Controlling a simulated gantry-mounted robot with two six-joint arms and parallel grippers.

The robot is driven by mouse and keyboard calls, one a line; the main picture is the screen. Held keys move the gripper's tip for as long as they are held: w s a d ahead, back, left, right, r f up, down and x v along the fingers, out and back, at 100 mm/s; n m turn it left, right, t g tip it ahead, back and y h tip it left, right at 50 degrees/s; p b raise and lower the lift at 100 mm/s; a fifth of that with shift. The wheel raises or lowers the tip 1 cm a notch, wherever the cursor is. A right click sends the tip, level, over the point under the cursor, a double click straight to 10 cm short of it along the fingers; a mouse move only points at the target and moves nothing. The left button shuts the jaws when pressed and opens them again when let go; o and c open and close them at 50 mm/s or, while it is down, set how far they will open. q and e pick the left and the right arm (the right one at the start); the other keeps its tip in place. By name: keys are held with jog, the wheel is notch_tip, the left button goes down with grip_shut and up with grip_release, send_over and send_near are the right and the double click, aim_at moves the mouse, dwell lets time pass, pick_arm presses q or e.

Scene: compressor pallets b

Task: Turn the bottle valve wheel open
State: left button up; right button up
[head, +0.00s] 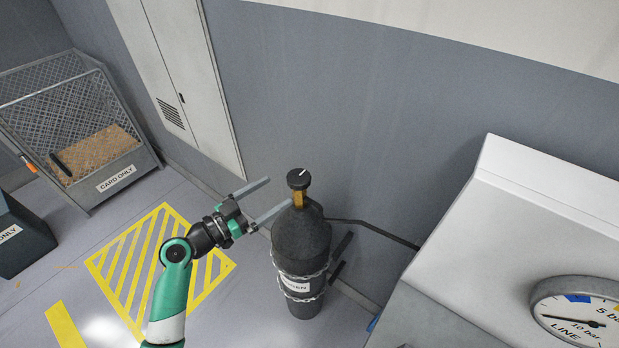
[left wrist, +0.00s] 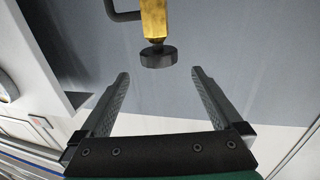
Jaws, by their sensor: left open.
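The bottle valve wheel (head: 298,179) is a black round knob with a white mark, on top of a brass valve (head: 298,200). The valve sits on a dark gas bottle (head: 301,244) that stands upright, chained at the wall. My left gripper (head: 269,198) is open and empty, just left of the valve in the head view. In the left wrist view the wheel (left wrist: 158,56) shows beyond the open fingertips (left wrist: 160,75), roughly centred between them and apart from them. The brass valve also shows there (left wrist: 155,20). My right gripper is not in view.
A thin dark pipe (head: 375,229) runs from the valve toward a white cabinet (head: 510,220) at right. A round gauge (head: 580,308) is on the cabinet's front. A mesh cage (head: 115,182) stands at far left. Yellow hatching (head: 130,255) marks clear floor.

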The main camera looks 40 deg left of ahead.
aim_at(308, 172)
pick_arm(q)
jog(key=w, duration=0.3)
jog(key=w+d, duration=0.1)
jog(key=w, duration=0.3)
jog(key=w+b, duration=0.1)
jog(key=w, duration=0.3)
jog(key=shift+w+d, duration=0.2)
jog(key=shift+d, duration=0.2)
